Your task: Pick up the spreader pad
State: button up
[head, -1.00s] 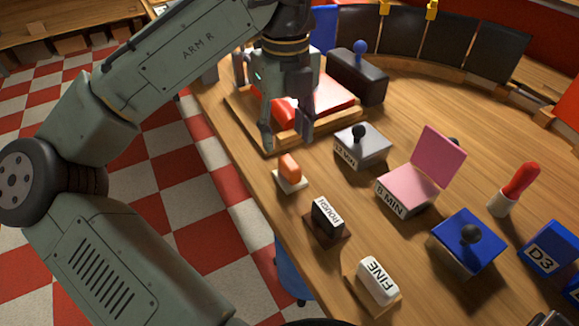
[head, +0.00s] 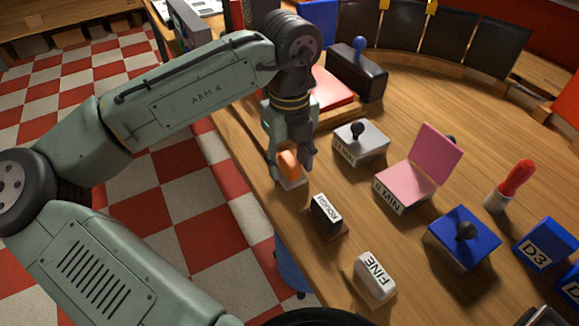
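An orange pad (head: 289,163), which appears to be the spreader pad, sits upright on a small pale base (head: 294,184) near the table's left edge. It carries no readable label. My gripper (head: 291,172) points down over it, with one finger to its left and the other to its right. The fingers look spread, with a gap between the pad and the right finger. Contact on the left side cannot be made out. The pad's top is partly hidden by my gripper.
A block marked ROUGH (head: 325,208) and one marked FINE (head: 374,275) stand nearer along the table edge. A grey knobbed box (head: 362,146) and an open pink box (head: 404,184) are to the right. A red-topped wooden tray (head: 333,88) lies behind my gripper.

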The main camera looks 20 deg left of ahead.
aim_at(289, 159)
grip_shut()
dwell(0.3)
jog(key=shift+r, duration=0.1)
notch_tip(289, 159, up, 10)
jog(key=shift+f+b, duration=0.1)
jog(key=shift+b, duration=0.4)
jog(key=c, duration=0.6)
grip_release()
jog(key=c, duration=0.4)
